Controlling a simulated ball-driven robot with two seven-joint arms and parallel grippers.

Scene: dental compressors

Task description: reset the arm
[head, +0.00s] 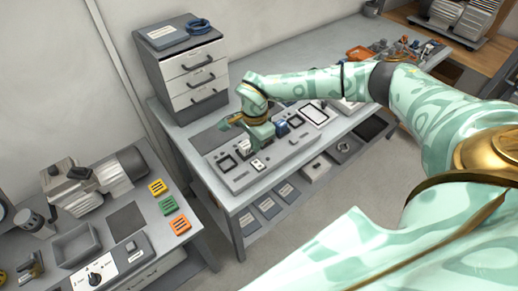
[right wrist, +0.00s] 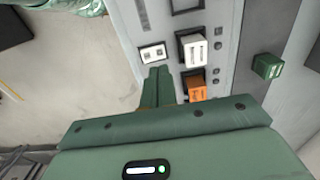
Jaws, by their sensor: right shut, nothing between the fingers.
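My right arm, mint green with a leafy pattern, comes in from the right in the head view. Its green right gripper (head: 256,146) is over the grey control panel (head: 240,184) on the middle bench. In the right wrist view the two fingers of the right gripper (right wrist: 158,72) are together, with nothing between them. Their tips are close to a small white plate (right wrist: 152,52) with dark marks; I cannot tell whether they touch it. My left gripper is not in view.
Beside the fingers are a white rocker switch (right wrist: 194,48), an orange block (right wrist: 195,88) and a green block (right wrist: 267,66). A drawer cabinet (head: 187,70) stands behind the panel. A compressor (head: 75,185) stands on the left bench. Floor (head: 345,190) shows between bench and arm.

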